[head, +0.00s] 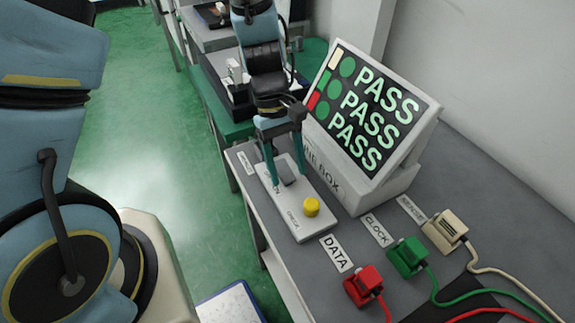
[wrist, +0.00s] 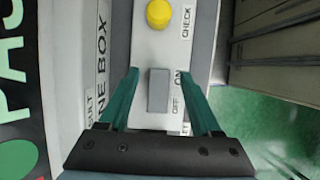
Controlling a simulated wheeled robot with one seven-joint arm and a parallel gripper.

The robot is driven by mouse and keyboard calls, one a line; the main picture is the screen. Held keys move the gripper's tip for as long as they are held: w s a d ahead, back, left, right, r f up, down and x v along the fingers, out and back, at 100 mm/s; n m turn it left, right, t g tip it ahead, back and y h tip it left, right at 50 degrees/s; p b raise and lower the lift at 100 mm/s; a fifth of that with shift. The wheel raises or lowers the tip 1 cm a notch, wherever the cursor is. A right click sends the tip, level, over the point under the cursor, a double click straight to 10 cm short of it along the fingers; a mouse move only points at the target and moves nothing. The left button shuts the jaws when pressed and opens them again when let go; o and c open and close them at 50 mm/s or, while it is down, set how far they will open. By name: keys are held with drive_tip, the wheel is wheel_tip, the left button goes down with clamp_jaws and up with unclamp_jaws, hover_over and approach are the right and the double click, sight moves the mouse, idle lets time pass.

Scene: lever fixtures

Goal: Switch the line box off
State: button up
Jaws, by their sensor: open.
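The line box (head: 345,178) is a white housing with a tilted dark screen (head: 362,110) showing PASS on several green lines. In front of it lies a white panel (head: 296,217) with a grey switch (head: 287,172) and a yellow button (head: 311,207). In the wrist view the grey switch (wrist: 158,90) sits beside ON and OFF labels; I cannot tell which way it is tipped. My gripper (head: 287,180) is open, pointing down at the panel. In the wrist view its teal fingers (wrist: 159,73) stand on either side of the switch, with a gap to it on both sides.
Red (head: 364,284), green (head: 407,256) and beige (head: 445,231) plugs with cables lie on the grey bench, near DATA and CLOCK labels. The line box stands close to the gripper's right in the head view. Green floor lies open to the left.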

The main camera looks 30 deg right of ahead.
drive_tip(key=shift+f, duration=0.1)
drive_tip(key=shift+c, duration=0.2)
clamp_jaws()
idle(0.4)
